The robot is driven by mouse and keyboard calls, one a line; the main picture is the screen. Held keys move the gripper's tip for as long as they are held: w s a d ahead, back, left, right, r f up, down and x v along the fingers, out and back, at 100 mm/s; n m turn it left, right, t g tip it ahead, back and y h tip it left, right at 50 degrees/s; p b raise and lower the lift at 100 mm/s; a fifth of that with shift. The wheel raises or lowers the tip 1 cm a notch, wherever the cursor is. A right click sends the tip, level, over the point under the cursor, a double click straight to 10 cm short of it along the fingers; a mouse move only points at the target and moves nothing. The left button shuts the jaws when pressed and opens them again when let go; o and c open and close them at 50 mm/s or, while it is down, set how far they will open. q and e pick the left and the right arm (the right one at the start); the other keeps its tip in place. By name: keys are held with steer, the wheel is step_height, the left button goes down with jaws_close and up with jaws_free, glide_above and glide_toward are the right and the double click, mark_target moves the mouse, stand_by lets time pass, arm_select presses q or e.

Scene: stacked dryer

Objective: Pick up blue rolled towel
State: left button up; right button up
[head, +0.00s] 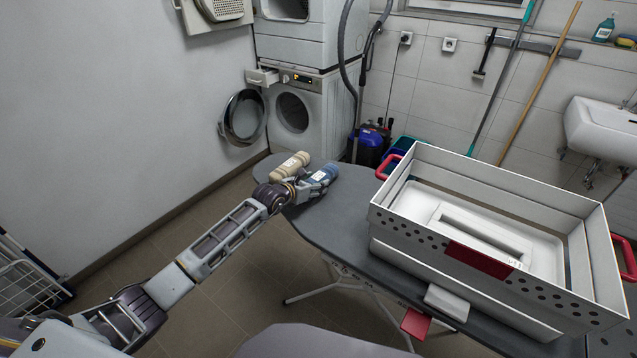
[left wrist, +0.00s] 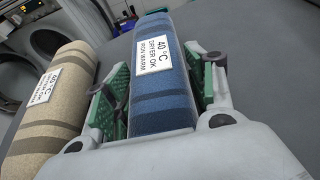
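The blue rolled towel (head: 326,173) lies at the left end of the dark ironing board, with a white label on it. My left gripper (head: 307,186) is at the towel. In the left wrist view the blue towel (left wrist: 163,90) lies lengthwise between the two green-padded fingers, one on each side. The fingers stand apart, with narrow gaps seeming to show beside the towel. The towel looks undeformed and rests on the board. My right gripper is not in view.
A beige rolled towel (head: 290,165) lies close beside the blue one, on the left; it also shows in the left wrist view (left wrist: 48,105). A white crate (head: 480,188) with red handles takes up the board's right part. Dryers (head: 300,105) stand behind, one door open.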

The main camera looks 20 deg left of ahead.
mark_target(315, 179)
arm_select(q)
steer(key=c, duration=0.7)
steer(key=shift+r, duration=0.15)
